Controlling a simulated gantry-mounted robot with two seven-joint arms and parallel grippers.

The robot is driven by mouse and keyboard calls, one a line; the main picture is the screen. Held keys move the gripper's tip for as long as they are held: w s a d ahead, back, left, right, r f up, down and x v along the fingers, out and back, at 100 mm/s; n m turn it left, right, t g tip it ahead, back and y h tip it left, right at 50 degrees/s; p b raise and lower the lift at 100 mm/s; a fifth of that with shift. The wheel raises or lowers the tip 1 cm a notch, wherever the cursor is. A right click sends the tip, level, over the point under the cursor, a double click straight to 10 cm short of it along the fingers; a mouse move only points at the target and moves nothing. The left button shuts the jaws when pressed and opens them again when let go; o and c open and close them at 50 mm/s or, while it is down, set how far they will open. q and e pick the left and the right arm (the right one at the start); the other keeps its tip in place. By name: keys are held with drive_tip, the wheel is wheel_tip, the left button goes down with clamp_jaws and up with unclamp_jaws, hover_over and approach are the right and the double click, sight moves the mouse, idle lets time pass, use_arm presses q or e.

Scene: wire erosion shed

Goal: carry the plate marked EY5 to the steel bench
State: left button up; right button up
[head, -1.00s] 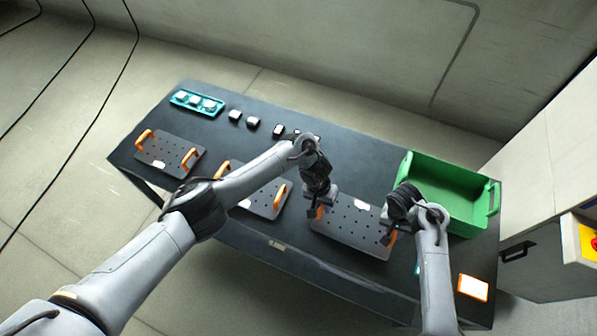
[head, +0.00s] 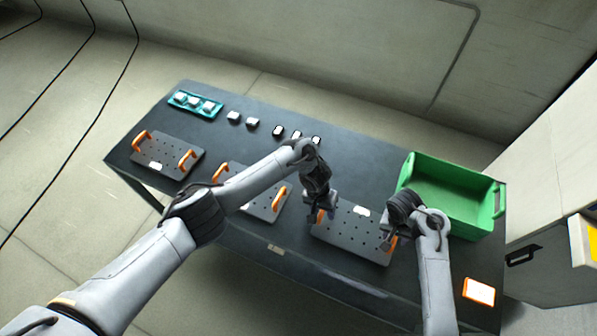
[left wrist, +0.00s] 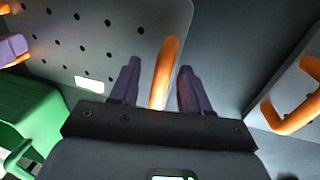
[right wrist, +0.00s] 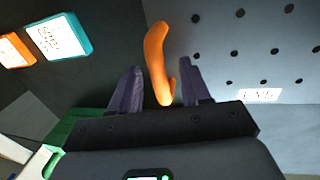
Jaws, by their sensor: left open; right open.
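The grey perforated plate (head: 345,240) on the right of the dark bench has an orange handle at each end and a white label. In the right wrist view the label (right wrist: 260,95) seems to read EY5, though it is small and turned. My left gripper (head: 320,214) is open at the plate's left handle, and in the left wrist view that handle (left wrist: 164,72) stands between its fingers. My right gripper (head: 388,240) is open at the right handle, and in the right wrist view that handle (right wrist: 158,62) stands between its fingers. Neither is closed on it.
Two similar plates lie to the left, one at the far left (head: 160,152) and one in the middle (head: 262,203) partly behind my left arm. A green crate (head: 448,180) stands close right. A teal tray (head: 195,104) and several small blocks line the back. An orange-edged display (head: 479,291) lies front right.

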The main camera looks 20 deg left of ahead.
drive_tip(key=shift+a+r, duration=0.2)
drive_tip(key=shift+r, duration=0.4)
use_arm(q)
wheel_tip(320, 180, up, 12)
drive_tip(key=a, duration=0.2)
drive_tip(key=shift+a, duration=0.2)
use_arm(e)
wheel_tip(320, 180, up, 11)
drive_tip(key=a, duration=0.2)
drive_tip(key=shift+f, duration=0.15)
use_arm(q)
drive_tip(key=shift+w+f, duration=0.1)
drive_tip(key=shift+f, duration=0.05)
use_arm(e)
drive_tip(key=shift+w, duration=0.1)
